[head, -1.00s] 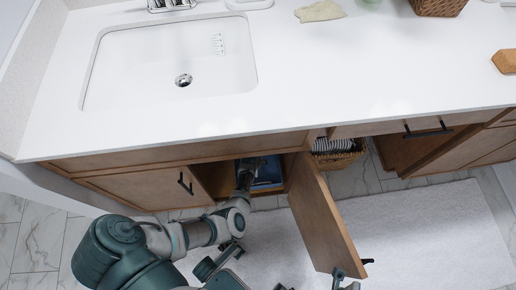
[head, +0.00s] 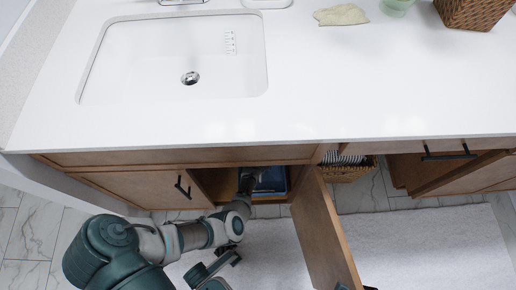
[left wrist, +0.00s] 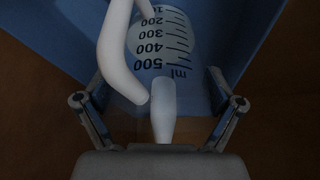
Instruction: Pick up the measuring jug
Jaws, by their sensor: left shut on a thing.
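The measuring jug (left wrist: 180,70) is clear and whitish with black ml marks up to 500, seen close in the left wrist view. Its pale curved handle (left wrist: 119,70) runs down the left of the marks, and a pale rounded end (left wrist: 163,112) lies between my fingers. My left gripper (left wrist: 160,108) has one finger on each side of it and is shut on the jug. In the head view my left gripper (head: 247,183) reaches into the open cabinet under the sink, and the jug is not distinct there. Dark parts at the bottom of the head view do not clearly show my right gripper.
A blue bin (head: 271,180) sits inside the cabinet beside my left gripper. The open cabinet door (head: 325,235) stands out to the right of my arm. The white counter (head: 300,120) overhangs the opening. A wicker basket (head: 345,173) is further right. A pale mat (head: 430,240) covers the floor.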

